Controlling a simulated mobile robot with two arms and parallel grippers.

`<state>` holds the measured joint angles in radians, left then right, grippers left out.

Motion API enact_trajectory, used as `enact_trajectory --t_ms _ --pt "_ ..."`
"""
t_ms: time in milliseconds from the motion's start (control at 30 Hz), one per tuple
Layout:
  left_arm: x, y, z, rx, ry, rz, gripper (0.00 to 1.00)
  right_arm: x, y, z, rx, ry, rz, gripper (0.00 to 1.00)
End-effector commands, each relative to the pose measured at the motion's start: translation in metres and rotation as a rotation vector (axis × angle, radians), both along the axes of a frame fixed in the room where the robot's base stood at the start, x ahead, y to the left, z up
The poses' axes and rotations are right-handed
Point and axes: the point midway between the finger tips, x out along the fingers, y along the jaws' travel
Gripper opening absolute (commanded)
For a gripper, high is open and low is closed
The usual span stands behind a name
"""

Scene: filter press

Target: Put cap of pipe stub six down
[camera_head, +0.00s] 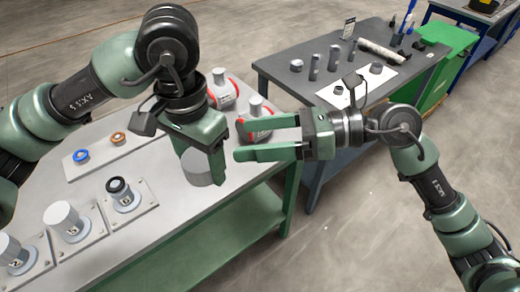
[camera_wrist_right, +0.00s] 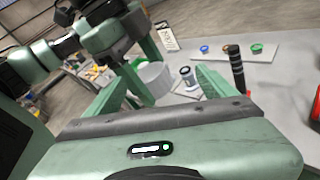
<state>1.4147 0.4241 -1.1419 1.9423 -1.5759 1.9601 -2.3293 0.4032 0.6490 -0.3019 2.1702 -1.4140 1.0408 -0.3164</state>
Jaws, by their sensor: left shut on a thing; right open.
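My left gripper (camera_head: 208,150) is shut on a grey cylindrical cap (camera_head: 197,170). The cap hangs above the right part of the light table, and also shows in the right wrist view (camera_wrist_right: 154,78). My right gripper (camera_head: 262,140) is open and empty, its fingers pointing left towards the cap, apart from it. An uncapped pipe stub with a black ring (camera_head: 123,194) stands on a plate left of the held cap. Two further stubs to its left carry grey caps (camera_head: 62,217). I cannot read which stub is number six.
A board with a blue ring (camera_head: 81,156) and an orange ring (camera_head: 118,138) lies behind the stubs. Red-and-white fittings (camera_head: 222,90) stand behind my grippers. A dark table (camera_head: 290,65) with several grey cylinders stands at the back right.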

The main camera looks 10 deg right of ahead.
Motion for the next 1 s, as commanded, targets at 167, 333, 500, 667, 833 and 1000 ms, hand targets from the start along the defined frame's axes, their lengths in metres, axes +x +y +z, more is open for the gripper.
enact_trajectory --t_ms 167,333,500,667,833,1000 --pt "0.0 0.0 0.0 0.0 0.0 0.0 0.25 -0.03 -0.001 0.001 -0.203 -0.218 0.058 0.85" --pt "0.0 0.0 0.0 0.0 0.0 0.0 0.25 -0.035 0.003 -0.002 -0.254 -0.272 0.07 0.85" --pt "0.0 0.0 0.0 0.0 0.0 0.0 0.25 -0.032 0.026 -0.011 -0.25 -0.272 0.072 0.85" --pt "0.0 0.0 0.0 0.0 0.0 0.0 0.25 -0.026 0.055 -0.023 -0.248 -0.268 0.072 0.85" --pt "0.0 0.0 0.0 0.0 0.0 0.0 0.25 -0.021 0.082 -0.034 -0.249 -0.267 0.07 0.85" --pt "0.0 0.0 0.0 0.0 0.0 0.0 0.25 -0.017 0.099 -0.042 -0.248 -0.267 0.068 0.85"
